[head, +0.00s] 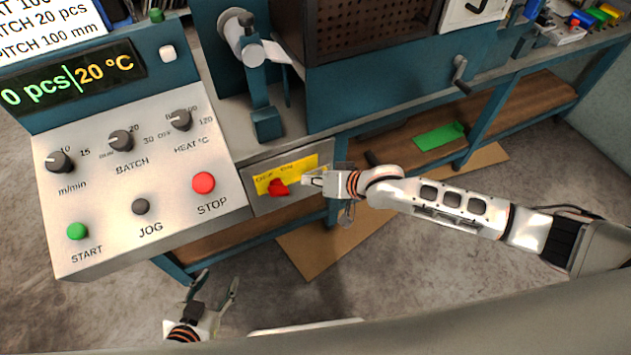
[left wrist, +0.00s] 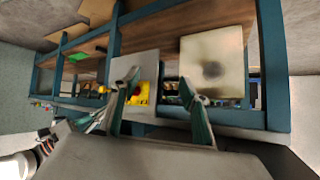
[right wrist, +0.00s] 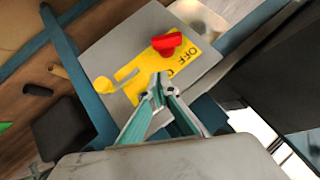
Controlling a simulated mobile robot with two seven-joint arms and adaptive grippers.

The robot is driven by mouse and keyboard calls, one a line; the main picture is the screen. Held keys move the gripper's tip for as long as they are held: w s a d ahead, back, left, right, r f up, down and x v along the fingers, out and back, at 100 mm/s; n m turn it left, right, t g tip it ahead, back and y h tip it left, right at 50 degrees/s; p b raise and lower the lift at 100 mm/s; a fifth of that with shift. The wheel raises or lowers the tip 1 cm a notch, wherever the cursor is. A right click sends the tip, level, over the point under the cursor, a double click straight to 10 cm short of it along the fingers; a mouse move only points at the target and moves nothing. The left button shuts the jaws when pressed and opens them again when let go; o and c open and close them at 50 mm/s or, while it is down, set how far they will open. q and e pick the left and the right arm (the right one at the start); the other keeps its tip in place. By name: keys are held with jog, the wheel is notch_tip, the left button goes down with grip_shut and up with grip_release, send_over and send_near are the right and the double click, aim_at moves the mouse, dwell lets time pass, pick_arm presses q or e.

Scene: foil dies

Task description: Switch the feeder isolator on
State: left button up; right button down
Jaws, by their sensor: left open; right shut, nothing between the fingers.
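The feeder isolator is a red knob (head: 278,187) on a yellow plate (head: 300,170) marked OFF and ON, set in a grey panel below the control console. The knob also shows in the right wrist view (right wrist: 167,43) and small in the left wrist view (left wrist: 137,90). I cannot tell which mark it points to. My right gripper (head: 308,180) is shut and empty, its tips just right of the knob and apart from it. In the right wrist view its tips (right wrist: 162,78) cover part of the plate lettering. My left gripper (head: 212,283) is open and empty, low in front of the console.
A yellow piece with a grey bar (right wrist: 103,86) is at the panel beside the plate. The console has a red STOP button (head: 204,183), a green START button (head: 78,231) and several black dials. A crank handle (head: 460,75) sticks out of the machine at right.

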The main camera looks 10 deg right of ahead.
aim_at(287, 188)
jog(key=a+f, duration=0.1)
jog(key=f, duration=0.1)
jog(key=w+a+f+b, duration=0.1)
jog(key=a+f, duration=0.1)
jog(key=w+a+f+b, duration=0.1)
jog(key=f, duration=0.1)
jog(key=shift+w+a+f, duration=0.1)
jog(key=shift+a+f, duration=0.15)
jog(key=shift+a, duration=0.05)
pick_arm(q)
jog(key=shift+w+a+f, duration=0.45)
jog(key=shift+w, duration=0.25)
pick_arm(e)
jog(key=shift+f+b, duration=0.25)
jog(key=shift+b, duration=0.2)
jog(key=shift+y, duration=0.3)
pick_arm(q)
jog(key=shift+s+d+f, duration=0.55)
jog(key=shift+s+f, duration=0.1)
jog(key=shift+f, duration=0.2)
